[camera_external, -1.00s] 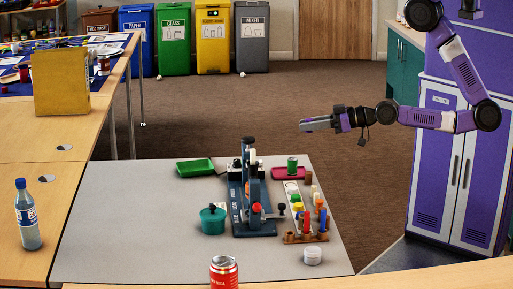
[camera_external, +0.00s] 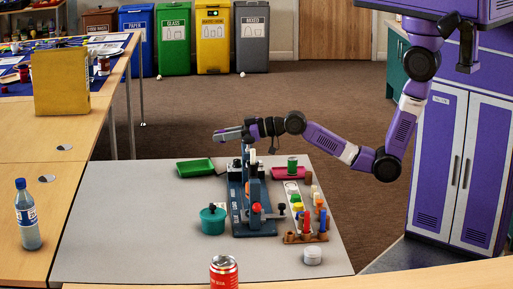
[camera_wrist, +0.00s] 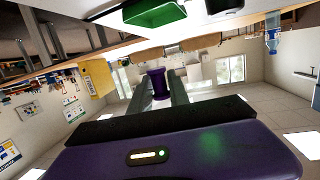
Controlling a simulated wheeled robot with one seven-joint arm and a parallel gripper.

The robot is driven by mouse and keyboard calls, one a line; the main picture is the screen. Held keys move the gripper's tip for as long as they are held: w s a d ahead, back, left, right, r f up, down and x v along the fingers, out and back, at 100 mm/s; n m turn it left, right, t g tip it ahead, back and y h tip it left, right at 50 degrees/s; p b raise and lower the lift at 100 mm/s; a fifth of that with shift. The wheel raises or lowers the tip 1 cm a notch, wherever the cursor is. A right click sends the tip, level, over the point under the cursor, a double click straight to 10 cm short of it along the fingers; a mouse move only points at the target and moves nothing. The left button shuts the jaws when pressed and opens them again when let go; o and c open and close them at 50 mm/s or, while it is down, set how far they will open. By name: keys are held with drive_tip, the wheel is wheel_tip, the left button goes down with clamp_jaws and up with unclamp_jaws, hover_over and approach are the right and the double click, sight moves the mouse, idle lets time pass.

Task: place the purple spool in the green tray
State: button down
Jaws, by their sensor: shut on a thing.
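The spool cannot be made out in the external view. The green tray (camera_external: 182,174) lies flat at the back left of the table and looks empty. It also shows at the top of the wrist view (camera_wrist: 155,18).
A blue press-like device (camera_external: 237,205) stands mid-table below my arm. A teal pot (camera_external: 213,221), a magenta tray (camera_external: 277,174) and a rack of coloured pegs (camera_external: 305,238) are around it. A red can (camera_external: 224,272) is at the front. The left of the grey table (camera_external: 120,225) is clear.

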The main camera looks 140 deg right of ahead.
drive_tip(key=w+d+r+n+t+y+b, duration=0.1)
drive_tip(key=w+d+b, duration=0.1)
drive_tip(key=d+b, duration=0.6)
drive_tip(key=w+d+r+n+t+y+b, duration=0.15)
drive_tip(key=d+b, duration=0.25)
drive_tip(key=d, duration=0.8)
wheel_tip(320, 180, up, 10)
drive_tip(key=n+t+y+b, duration=0.3)
drive_tip(key=n+y+b, duration=0.3)
drive_tip(key=n+y, duration=0.65)
hover_over(195, 167)
drive_tip(key=m+y, duration=0.1)
drive_tip(key=m, duration=0.1)
wheel_tip(195, 167, down, 15)
drive_tip(key=b, duration=0.5)
drive_tip(key=shift+f+b, duration=0.95)
drive_tip(key=shift+f, duration=1.55)
drive_tip(key=shift+f+b, duration=0.4)
drive_tip(key=shift+b, duration=0.1)
drive_tip(key=c, duration=1.2)
unclamp_jaws()
drive_tip(key=shift+c, duration=0.2)
